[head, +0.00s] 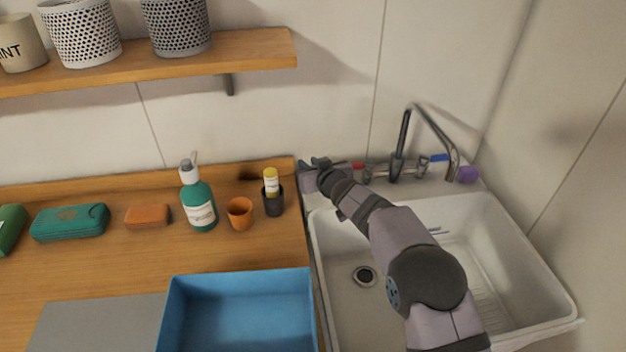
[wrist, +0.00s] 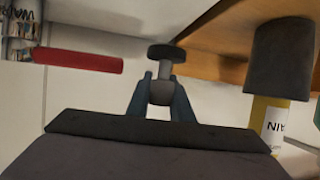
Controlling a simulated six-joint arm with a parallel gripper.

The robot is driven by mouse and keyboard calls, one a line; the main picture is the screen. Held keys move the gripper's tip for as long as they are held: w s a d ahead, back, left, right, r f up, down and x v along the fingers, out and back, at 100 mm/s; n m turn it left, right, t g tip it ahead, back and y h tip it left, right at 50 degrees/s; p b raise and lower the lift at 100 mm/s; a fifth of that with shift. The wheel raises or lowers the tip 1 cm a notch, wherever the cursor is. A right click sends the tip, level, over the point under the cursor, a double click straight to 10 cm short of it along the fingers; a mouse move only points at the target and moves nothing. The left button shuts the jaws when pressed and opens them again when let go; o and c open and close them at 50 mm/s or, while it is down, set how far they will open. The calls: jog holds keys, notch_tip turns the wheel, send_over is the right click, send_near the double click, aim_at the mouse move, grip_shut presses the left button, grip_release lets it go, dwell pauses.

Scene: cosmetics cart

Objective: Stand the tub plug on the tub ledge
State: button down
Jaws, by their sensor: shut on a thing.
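The tub plug (wrist: 166,52) shows in the wrist view as a dark disc on a grey stem. My gripper (wrist: 162,90) is shut on its grey stem, one finger on each side, with the disc beyond the fingertips. In the head view my gripper (head: 317,168) is over the back left corner of the white tub, by the counter's edge. I cannot make out the plug there. The tub ledge (head: 412,188) is the white strip behind the basin, below the tap. The frames do not show whether the plug touches anything.
The tap (head: 398,160) rises from the ledge, with a red handle (wrist: 80,61) close to my gripper. A purple object (head: 467,174) stands on the ledge's right end. A dark cup (head: 273,205) with a yellow bottle (head: 271,183) stands on the counter left of my gripper.

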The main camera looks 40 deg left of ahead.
jog(key=shift+f+b, duration=0.65)
jog(key=shift+f, duration=1.15)
jog(key=shift+f, duration=0.1)
jog(key=shift+f, duration=0.1)
jog(key=c, duration=1.6)
grip_release()
jog(key=shift+o, duration=0.2)
jog(key=shift+r, duration=0.25)
jog(key=shift+b+v, duration=0.55)
jog(key=shift+v, duration=0.2)
jog(key=b+v, duration=0.2)
jog(key=v, duration=0.8)
jog(key=shift+s+d+b, duration=0.2)
jog(key=shift+d+b, duration=0.05)
jog(key=shift+b, duration=0.15)
